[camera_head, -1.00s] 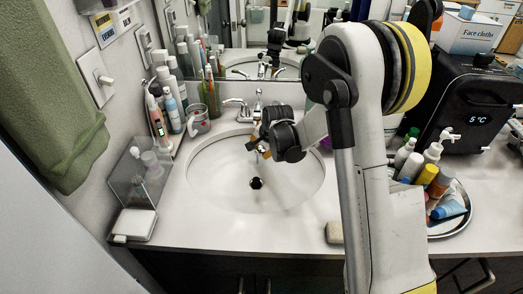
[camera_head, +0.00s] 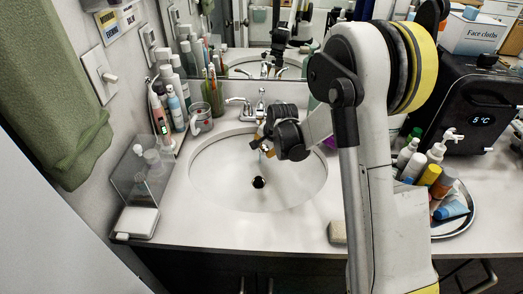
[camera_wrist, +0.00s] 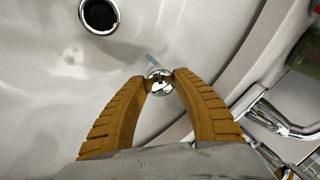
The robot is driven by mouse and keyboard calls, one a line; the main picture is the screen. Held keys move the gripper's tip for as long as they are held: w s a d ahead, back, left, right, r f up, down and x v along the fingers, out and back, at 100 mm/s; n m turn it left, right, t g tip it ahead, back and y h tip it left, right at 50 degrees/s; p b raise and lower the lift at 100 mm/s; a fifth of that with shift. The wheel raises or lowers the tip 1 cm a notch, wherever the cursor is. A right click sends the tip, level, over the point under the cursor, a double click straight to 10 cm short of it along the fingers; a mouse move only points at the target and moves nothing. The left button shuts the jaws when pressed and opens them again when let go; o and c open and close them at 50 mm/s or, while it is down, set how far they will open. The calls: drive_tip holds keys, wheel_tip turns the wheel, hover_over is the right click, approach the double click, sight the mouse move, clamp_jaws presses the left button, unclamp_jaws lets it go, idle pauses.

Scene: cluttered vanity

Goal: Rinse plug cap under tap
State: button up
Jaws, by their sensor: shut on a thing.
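My gripper (camera_wrist: 159,84) is shut on the plug cap (camera_wrist: 158,74), a small shiny metal piece between its brown fingertips in the wrist view. A thin pale rod or streak runs from the cap toward the basin; I cannot tell whether it is water or the cap's stem. In the head view my gripper (camera_head: 262,146) is over the back of the white sink (camera_head: 220,190), just in front of the tap (camera_head: 260,104). The chrome tap (camera_wrist: 275,122) also shows right of the fingers in the wrist view. The open drain hole (camera_head: 258,182) lies in the basin below.
A clear box (camera_head: 138,180) stands left of the sink, with a cup (camera_head: 200,118) and several bottles behind. A sponge or soap bar (camera_head: 337,232) lies at the front edge. A round tray (camera_head: 462,222) of bottles and a black appliance (camera_head: 455,105) are at right.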

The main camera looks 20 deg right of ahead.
idle(0.4)
drive_tip(key=shift+d, duration=0.3)
idle(0.3)
drive_tip(key=shift+s+d+b, duration=0.15)
drive_tip(key=shift+s+d, duration=0.15)
drive_tip(key=shift+s, duration=0.25)
drive_tip(key=shift+s+d+b, duration=0.15)
drive_tip(key=shift+s+d, duration=0.15)
drive_tip(key=shift+s, duration=0.2)
drive_tip(key=shift+s+a, duration=0.15)
drive_tip(key=shift+s, duration=0.55)
drive_tip(key=shift+s+b, duration=0.3)
drive_tip(key=shift+s, duration=1.9)
drive_tip(key=s+r+p, duration=0.2)
drive_tip(key=s+r, duration=0.2)
drive_tip(key=s, duration=0.1)
drive_tip(key=shift+d, duration=0.4)
